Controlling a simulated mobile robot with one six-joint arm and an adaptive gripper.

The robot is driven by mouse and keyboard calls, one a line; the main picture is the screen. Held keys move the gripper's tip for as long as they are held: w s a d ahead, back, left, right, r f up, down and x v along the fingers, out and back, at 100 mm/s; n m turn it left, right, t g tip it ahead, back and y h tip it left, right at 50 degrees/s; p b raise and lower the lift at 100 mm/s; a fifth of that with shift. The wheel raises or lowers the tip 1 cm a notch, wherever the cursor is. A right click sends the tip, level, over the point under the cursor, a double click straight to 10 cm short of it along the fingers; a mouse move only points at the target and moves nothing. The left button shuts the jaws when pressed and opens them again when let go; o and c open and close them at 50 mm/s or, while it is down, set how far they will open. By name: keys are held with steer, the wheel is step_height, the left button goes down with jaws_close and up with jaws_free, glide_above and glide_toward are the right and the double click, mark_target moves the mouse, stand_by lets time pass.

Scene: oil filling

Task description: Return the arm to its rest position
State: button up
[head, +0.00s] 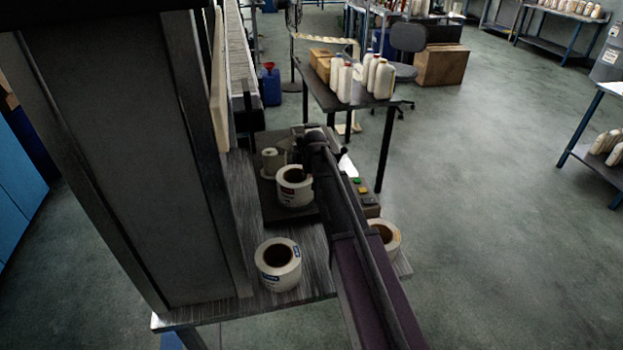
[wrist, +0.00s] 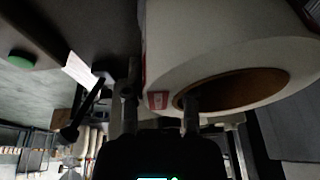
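My arm (head: 350,225) reaches from the bottom right of the head view up to the dark labelling machine (head: 271,213). My gripper (wrist: 160,100) straddles the wall of a white roll (wrist: 220,50) in the wrist view. One finger is at the roll's outer side and the other is in its core opening. Whether the fingers press on the wall cannot be told. In the head view this roll (head: 294,193) sits at the machine, and my gripper at its upper right is dark and partly hidden.
Another white roll (head: 278,270) stands on the bench (head: 222,312). A third roll (head: 388,236) is partly behind my arm. Green and orange buttons (head: 359,186) are right of the arm. A table (head: 318,88) with white bottles (head: 384,79) stands behind.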

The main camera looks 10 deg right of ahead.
steer(key=o, duration=0.5)
steer(key=shift+c, duration=0.2)
steer(key=shift+r, duration=0.1)
